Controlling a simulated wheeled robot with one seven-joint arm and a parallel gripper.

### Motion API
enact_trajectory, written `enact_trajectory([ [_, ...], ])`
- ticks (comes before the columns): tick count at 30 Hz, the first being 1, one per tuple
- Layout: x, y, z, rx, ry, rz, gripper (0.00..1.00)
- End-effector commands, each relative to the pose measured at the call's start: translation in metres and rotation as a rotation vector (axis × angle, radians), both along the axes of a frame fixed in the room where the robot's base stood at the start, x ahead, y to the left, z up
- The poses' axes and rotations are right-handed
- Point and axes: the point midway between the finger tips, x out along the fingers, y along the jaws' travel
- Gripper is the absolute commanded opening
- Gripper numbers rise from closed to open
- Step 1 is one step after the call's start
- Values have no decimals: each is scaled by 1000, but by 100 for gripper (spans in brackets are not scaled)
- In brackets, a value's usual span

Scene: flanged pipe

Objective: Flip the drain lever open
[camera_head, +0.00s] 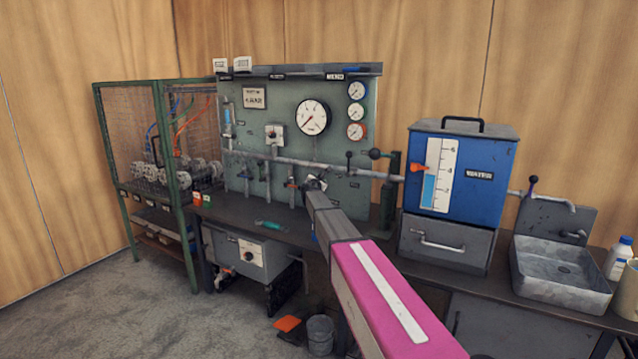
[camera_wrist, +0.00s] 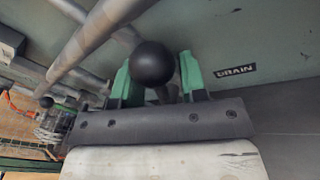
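In the wrist view, the drain lever's round black knob (camera_wrist: 152,63) sits between the two green fingertips of my gripper (camera_wrist: 154,78). The fingers stand apart, with a narrow gap visible beside the knob on the right, so I see no firm grip on it. The DRAIN label (camera_wrist: 236,71) is on the green panel just right of the fingers. The lever's shaft is mostly hidden behind the knob. In the head view, my gripper (camera_head: 316,184) is at the lower middle of the panel, below the horizontal pipe, and my arm hides most of the lever.
Grey pipes (camera_wrist: 95,38) run close above and left of my fingers in the wrist view. In the head view, a red-handled valve (camera_head: 292,185) is left of my gripper. A blue water tank (camera_head: 462,178) and a sink (camera_head: 561,275) stand right. A wire cage (camera_head: 140,140) stands left.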

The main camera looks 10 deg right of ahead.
Motion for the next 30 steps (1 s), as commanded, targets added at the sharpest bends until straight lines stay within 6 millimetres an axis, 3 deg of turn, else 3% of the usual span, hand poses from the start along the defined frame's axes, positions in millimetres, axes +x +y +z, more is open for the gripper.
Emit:
enact_trajectory([
  [8, -10, 5, -1, 2, 2, 4, 39],
  [24, -93, 34, 6, 0, 0, 0, 39],
  [30, -101, 38, 7, 0, 0, -1, 39],
])
